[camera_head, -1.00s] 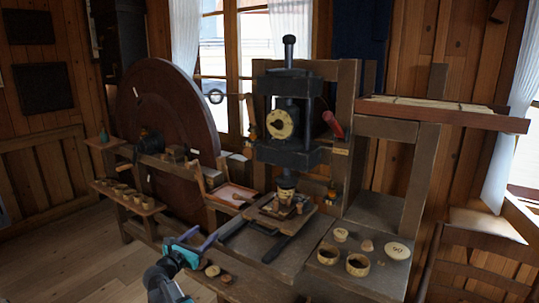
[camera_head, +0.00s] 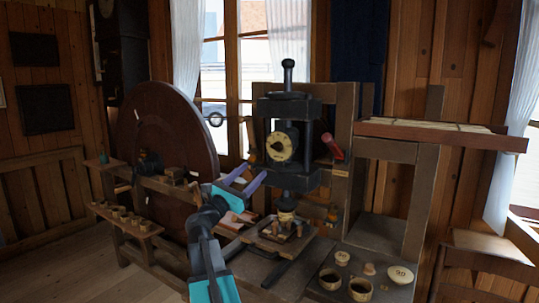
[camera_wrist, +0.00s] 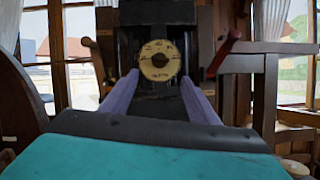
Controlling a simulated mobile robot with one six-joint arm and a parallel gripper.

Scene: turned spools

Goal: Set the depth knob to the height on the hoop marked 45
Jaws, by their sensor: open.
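The depth knob (camera_head: 278,147) is a dark pointer on a round pale dial (camera_head: 289,150) on the front of the black press (camera_head: 287,108). In the wrist view the dial (camera_wrist: 159,72) faces me with small dark marks too small to read; its dark centre is the knob (camera_wrist: 159,60). My gripper (camera_head: 256,169) is open and empty, left of and below the dial, apart from it. In the wrist view its two purple fingers (camera_wrist: 159,78) frame the dial's lower part. Wooden hoops (camera_head: 330,279) (camera_head: 361,289) lie on the bench; I cannot read a 45 on them.
A pale marked disc (camera_head: 400,274) and small turned pieces (camera_head: 342,258) lie by the hoops. A red-handled lever (camera_head: 332,144) stands right of the dial. A large dark wheel (camera_head: 165,150) stands left. Space before the dial is clear.

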